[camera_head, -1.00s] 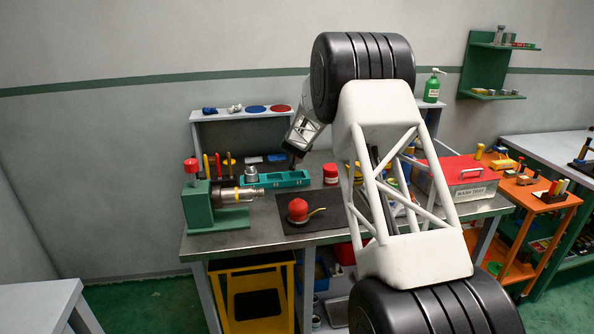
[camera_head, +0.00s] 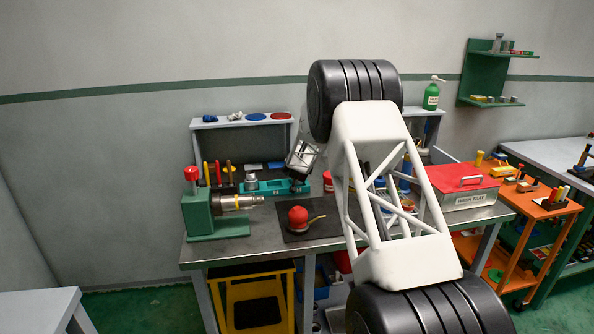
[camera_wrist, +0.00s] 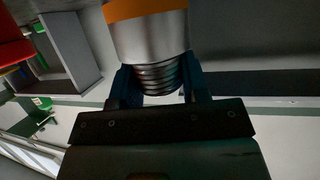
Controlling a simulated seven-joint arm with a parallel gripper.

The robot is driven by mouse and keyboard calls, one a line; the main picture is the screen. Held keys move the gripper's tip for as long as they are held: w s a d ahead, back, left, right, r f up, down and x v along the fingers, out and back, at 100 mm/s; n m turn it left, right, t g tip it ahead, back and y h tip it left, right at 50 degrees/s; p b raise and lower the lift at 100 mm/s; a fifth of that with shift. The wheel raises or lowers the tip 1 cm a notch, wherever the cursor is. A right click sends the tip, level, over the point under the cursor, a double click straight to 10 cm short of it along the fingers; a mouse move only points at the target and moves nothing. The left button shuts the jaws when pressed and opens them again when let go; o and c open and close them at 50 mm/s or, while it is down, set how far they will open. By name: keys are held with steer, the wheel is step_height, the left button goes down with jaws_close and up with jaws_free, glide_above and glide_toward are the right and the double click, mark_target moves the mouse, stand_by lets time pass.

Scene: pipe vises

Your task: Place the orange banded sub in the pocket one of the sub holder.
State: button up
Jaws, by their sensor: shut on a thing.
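The orange banded sub (camera_wrist: 145,38) is a silver cylinder with an orange band and a ribbed or threaded end. In the wrist view it sits between the blue fingers of my gripper (camera_wrist: 157,76), which is shut on it. In the head view my gripper (camera_head: 297,181) is low at the right end of the teal sub holder (camera_head: 279,187), and I cannot make out the sub there. The wrist hides part of the holder's right end, and I cannot tell which pocket is below. Another silver piece (camera_head: 251,182) stands at the holder's left end.
A green vise (camera_head: 200,212) with a silver pipe (camera_head: 236,202) stands at the bench's left. A red-topped object (camera_head: 298,216) lies on a dark mat in front. Upright tools (camera_head: 217,172) stand behind the vise. A red-lidded wash tray (camera_head: 466,187) is at the right.

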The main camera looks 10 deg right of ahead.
steer(key=shift+f, duration=1.1)
steer(key=shift+f, duration=0.1)
steer(key=o, duration=1.2)
steer(key=shift+s, duration=0.1)
steer(key=shift+v, duration=0.8)
steer(key=v, duration=1)
steer(key=shift+r, duration=0.25)
steer(key=shift+s+r, duration=0.1)
steer(key=shift+s, duration=0.05)
